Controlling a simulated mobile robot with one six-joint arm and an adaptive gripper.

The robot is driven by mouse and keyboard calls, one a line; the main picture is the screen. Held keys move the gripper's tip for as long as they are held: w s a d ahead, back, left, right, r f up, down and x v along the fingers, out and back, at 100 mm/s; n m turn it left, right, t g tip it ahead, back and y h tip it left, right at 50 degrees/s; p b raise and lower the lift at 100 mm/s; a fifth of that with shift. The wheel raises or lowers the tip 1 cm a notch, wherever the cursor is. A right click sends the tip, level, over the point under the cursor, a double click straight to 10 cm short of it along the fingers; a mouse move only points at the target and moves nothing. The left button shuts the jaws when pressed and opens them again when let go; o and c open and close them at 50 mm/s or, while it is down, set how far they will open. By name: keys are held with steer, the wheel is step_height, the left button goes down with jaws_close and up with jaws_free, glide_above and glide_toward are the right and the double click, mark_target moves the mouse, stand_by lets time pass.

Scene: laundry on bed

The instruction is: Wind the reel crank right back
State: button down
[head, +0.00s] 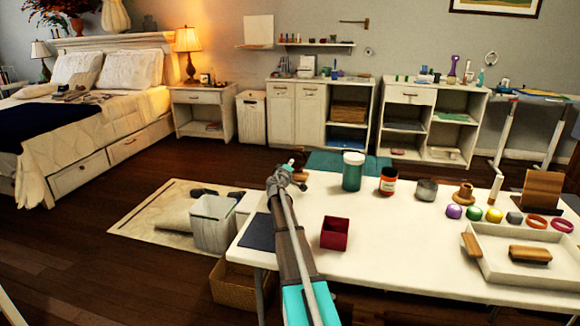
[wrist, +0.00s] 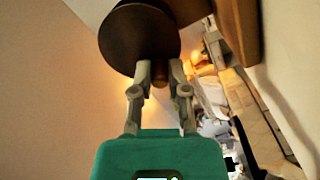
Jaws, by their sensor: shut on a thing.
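A dark brown round disc, which looks like the reel (wrist: 140,38), fills the top of the wrist view. A small brown peg, which looks like its crank knob (wrist: 160,76), sticks out below the disc. My gripper (wrist: 160,72) is shut on this knob, with one finger on each side. In the head view my gripper (head: 289,174) is at the far left end of the white table, beside a small brown piece (head: 299,158) of the reel. The rest of the reel is hidden there, and the crank's angle cannot be told.
The white table (head: 390,238) carries a teal-grey jar (head: 352,171), an orange jar (head: 388,181), a dark red box (head: 335,233) and a white tray (head: 500,272) with wooden blocks. A wooden piece (wrist: 240,30) is close right of the disc.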

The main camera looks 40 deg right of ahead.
stand_by(0.3)
steer(key=c, duration=0.6)
jaws_free()
steer(key=shift+c, duration=0.2)
steer(key=shift+v, duration=6)
